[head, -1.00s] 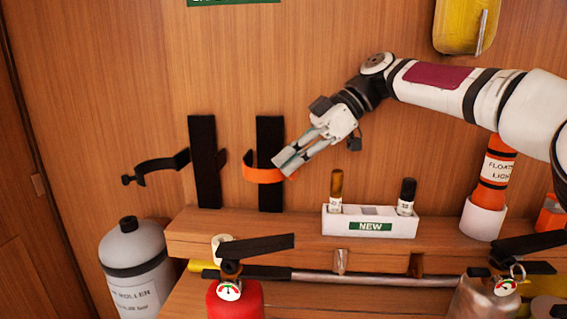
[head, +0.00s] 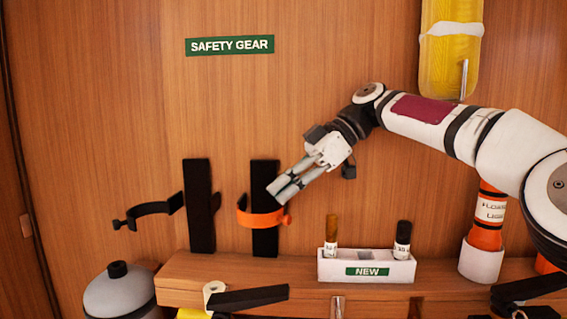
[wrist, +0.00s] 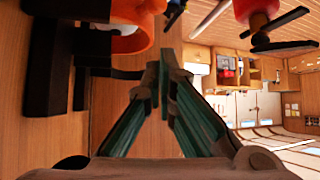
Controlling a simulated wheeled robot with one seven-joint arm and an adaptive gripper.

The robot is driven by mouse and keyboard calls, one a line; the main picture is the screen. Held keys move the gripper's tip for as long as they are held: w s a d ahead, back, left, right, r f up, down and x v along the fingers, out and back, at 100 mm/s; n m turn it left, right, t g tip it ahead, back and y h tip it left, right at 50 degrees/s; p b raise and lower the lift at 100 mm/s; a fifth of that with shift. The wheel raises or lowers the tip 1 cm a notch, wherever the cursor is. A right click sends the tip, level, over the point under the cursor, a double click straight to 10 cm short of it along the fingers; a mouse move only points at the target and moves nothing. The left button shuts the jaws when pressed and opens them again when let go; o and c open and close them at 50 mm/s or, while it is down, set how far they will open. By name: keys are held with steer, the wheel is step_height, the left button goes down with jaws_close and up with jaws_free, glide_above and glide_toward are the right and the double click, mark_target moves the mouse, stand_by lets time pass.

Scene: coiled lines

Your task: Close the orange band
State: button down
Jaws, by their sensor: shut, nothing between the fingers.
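The orange band (head: 262,219) curves across the front of the right black upright plate (head: 265,175) on the wall. Its right end has a small orange tab beside the plate's right edge. I cannot tell whether that end is latched. My gripper (head: 275,195) is shut and empty, its fingertips just above the band's right part, in front of the plate. In the wrist view, the shut fingertips (wrist: 163,62) point up the picture, and the orange band (wrist: 130,42) shows large at the top, beside a dark plate (wrist: 45,75).
A left black plate (head: 199,205) has its black band (head: 150,209) swung open to the left. A white "NEW" holder (head: 340,270) with two cylinders stands on the wooden shelf (head: 200,272). An orange float light (head: 490,210) is at right. A grey cylinder (head: 118,292) is lower left.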

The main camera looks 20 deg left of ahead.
step_height(320, 180, up, 7)
stand_by(0.5)
